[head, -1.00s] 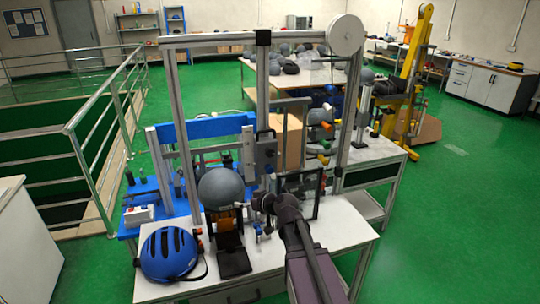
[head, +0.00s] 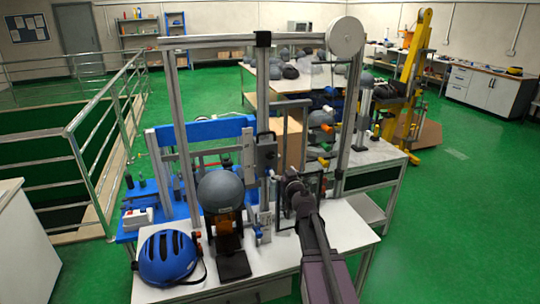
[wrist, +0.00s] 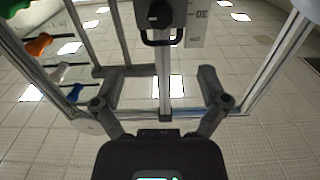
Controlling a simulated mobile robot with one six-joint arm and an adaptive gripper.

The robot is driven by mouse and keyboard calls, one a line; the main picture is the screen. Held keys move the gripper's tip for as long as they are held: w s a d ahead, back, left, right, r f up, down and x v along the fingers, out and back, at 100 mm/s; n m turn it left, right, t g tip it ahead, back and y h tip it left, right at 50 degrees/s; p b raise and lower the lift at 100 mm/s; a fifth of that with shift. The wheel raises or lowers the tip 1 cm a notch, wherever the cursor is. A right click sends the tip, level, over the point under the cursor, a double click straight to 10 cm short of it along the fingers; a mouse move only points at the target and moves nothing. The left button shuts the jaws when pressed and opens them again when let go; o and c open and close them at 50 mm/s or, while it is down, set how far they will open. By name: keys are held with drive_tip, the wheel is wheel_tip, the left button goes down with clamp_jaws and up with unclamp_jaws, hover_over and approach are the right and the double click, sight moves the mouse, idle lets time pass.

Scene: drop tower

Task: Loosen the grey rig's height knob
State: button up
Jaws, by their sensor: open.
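The grey rig (head: 350,115) is a tall metal frame with a white wheel at its top right corner. A grey block (head: 266,152) with a black handle sits on its middle post. In the wrist view, this block (wrist: 188,14) shows at the top with a dark round knob (wrist: 160,12) and a scale plate. I cannot tell for certain that this is the height knob. My gripper (head: 296,186) is in front of the rig, right of the block. In the wrist view, my gripper (wrist: 163,80) has its fingers spread, with nothing held between them.
A grey ball-like headform (head: 220,190) and a blue helmet (head: 168,254) are left of my arm on the white table (head: 345,226). Coloured handles, one orange (wrist: 38,44), show left in the wrist view. A railing (head: 92,170) stands left; green floor is free at right.

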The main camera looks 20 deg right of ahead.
sight(271, 155)
drive_tip(key=shift+w, duration=0.15)
drive_tip(key=w, duration=1.3)
drive_tip(key=shift+w, duration=0.25)
drive_tip(key=c, duration=1.1)
